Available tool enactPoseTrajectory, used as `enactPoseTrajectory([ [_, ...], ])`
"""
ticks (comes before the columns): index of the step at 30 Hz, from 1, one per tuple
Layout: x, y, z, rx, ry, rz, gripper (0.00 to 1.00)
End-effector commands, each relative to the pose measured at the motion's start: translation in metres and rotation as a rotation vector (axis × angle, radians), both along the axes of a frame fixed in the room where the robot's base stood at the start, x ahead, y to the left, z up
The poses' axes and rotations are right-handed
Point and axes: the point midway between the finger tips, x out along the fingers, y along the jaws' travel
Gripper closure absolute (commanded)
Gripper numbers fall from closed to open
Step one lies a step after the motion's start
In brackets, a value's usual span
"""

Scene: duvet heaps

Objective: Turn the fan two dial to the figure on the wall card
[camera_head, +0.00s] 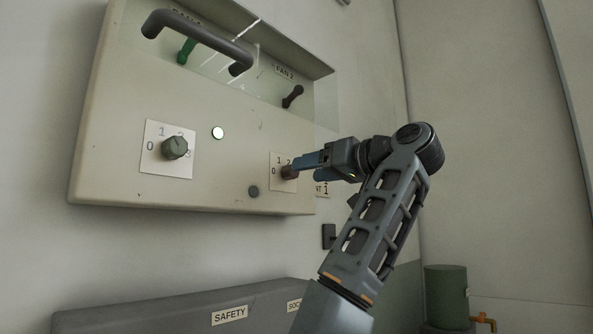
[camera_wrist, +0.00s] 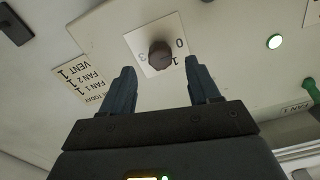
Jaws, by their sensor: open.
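The fan two dial (camera_head: 289,172) is a dark brown knob on a white number plate (camera_wrist: 135,39), low on the right of the wall panel. In the wrist view the dial (camera_wrist: 160,53) lies just beyond my fingertips, with 0, 1 and 3 readable around it. I cannot tell where it points. My gripper (camera_wrist: 160,68) is open, its fingers either side of the dial's near edge; contact is not visible. The wall card (camera_wrist: 78,83) lists FAN 1, FAN 2 and VENT, upside down in the wrist view. Vent reads 1; the fan two figure looks like 1, but is small.
Another dial (camera_head: 174,148) sits at the panel's left. A grey bar handle (camera_head: 200,38), a green lever (camera_head: 186,50) and a dark lever (camera_head: 292,96) are above. A grey box marked SAFETY (camera_head: 190,311) stands below.

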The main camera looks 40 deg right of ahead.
Motion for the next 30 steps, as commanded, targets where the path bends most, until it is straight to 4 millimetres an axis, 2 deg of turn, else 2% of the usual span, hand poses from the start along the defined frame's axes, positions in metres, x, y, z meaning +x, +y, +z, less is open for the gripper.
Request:
enactPoseTrajectory([
  [3,0.02,0.001,0.002,0.003,0.003,0.003,0.39],
  [9,0.043,0.002,0.001,0.002,0.001,0.001,0.39],
  [21,0.05,0.001,0.0,0.0,0.0,-0.002,0.4],
  [30,0.05,0.001,0.0,0.0,-0.001,-0.002,0.69],
])
